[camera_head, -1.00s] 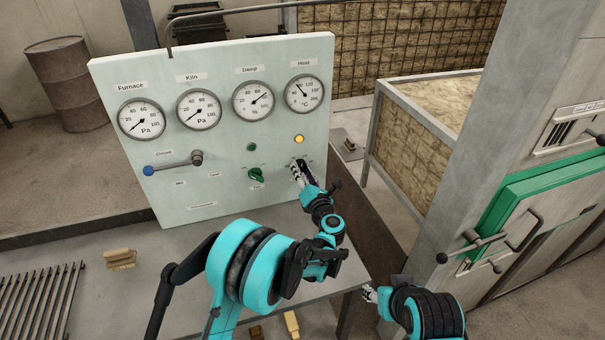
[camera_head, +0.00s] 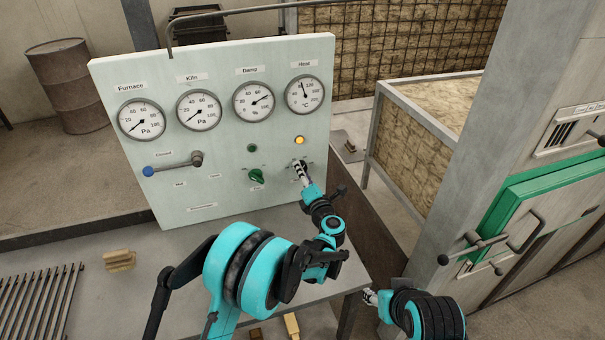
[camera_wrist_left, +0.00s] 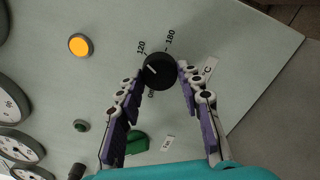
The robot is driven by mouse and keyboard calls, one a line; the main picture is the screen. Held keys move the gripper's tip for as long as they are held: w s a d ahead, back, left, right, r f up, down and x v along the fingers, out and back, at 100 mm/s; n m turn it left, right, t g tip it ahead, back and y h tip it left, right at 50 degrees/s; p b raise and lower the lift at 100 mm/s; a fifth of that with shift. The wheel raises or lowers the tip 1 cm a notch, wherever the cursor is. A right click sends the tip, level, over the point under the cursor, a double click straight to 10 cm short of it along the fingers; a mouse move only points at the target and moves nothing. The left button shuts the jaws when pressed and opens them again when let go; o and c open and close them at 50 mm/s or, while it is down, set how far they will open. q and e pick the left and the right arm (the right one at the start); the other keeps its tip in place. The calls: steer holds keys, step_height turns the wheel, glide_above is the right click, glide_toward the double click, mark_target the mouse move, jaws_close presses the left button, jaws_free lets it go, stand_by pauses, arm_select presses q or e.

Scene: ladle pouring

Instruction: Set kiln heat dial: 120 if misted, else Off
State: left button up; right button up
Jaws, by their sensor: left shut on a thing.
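The black heat dial (camera_wrist_left: 160,71) is on the pale panel, with printed marks 120 and 180 around it. Its white line points to the upper left in the wrist view, near the 120 side; its exact setting is hard to read. My left gripper (camera_head: 299,168) is shut on this dial, one finger on each side in the left wrist view (camera_wrist_left: 159,75). The Heat gauge (camera_head: 305,94) has its needle nearly upright. The Damp gauge (camera_head: 253,101) needle points to the upper right. My right gripper (camera_head: 371,297) is low at the right, away from the panel; its jaws are too small to judge.
An amber lamp (camera_head: 300,140) glows above the dial; it also shows in the wrist view (camera_wrist_left: 80,44). A green knob (camera_head: 256,176) is left of the dial. A blue-ended lever (camera_head: 172,165) is farther left. A green-framed door (camera_head: 525,200) stands at the right.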

arm_select(q)
steer(key=o, duration=1.2)
steer(key=shift+c, duration=0.2)
steer(key=v, duration=1.2)
